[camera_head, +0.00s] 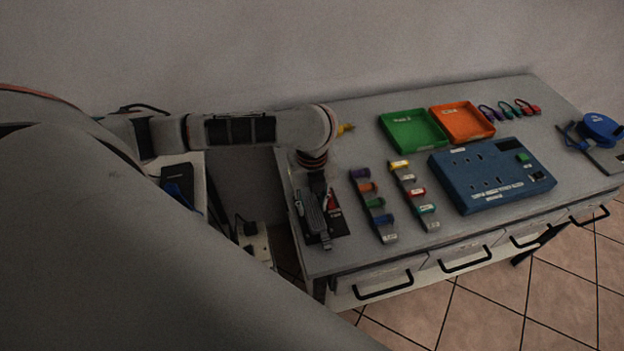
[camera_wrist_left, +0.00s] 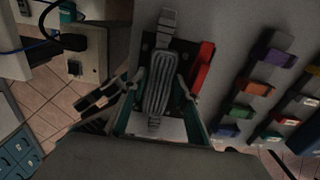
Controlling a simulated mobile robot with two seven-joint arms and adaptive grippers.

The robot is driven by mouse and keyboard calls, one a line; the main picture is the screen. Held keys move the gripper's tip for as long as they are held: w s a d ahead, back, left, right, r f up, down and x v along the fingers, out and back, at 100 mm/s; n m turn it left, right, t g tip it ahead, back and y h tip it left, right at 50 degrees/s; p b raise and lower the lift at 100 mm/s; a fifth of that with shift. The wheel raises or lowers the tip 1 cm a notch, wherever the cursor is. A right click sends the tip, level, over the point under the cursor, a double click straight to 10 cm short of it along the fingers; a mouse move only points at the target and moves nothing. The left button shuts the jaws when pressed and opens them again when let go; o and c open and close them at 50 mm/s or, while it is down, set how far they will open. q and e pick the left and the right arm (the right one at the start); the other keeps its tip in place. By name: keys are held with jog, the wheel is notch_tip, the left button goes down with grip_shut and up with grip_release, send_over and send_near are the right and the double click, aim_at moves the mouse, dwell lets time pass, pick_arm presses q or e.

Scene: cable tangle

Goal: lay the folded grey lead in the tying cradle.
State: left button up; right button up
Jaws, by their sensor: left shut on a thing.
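The folded grey lead (camera_wrist_left: 157,88) is a flat bundle of parallel strands in the middle of the left wrist view, with a plug-like end at the top. My left gripper (camera_wrist_left: 160,80) has a finger on each side of it and is shut on it. In the head view the lead (camera_head: 309,214) shows below my left wrist, at the table's left end. A black base with a red block (camera_wrist_left: 203,66), seemingly the tying cradle (camera_head: 340,222), lies under and beside the lead. I cannot tell whether the lead touches it. My right gripper is out of view.
Two racks with coloured clips (camera_head: 371,205) (camera_head: 412,195) stand right of the cradle. Farther right are a blue socket box (camera_head: 490,175), a green tray (camera_head: 413,130) and an orange tray (camera_head: 462,121). Another socket with a cable (camera_wrist_left: 86,55) is off the table's left edge.

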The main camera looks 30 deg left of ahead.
pick_arm(q)
jog(key=o, duration=1.2)
jog(key=shift+o, duration=0.2)
jog(key=shift+r, duration=4.45)
jog(key=shift+s, duration=0.1)
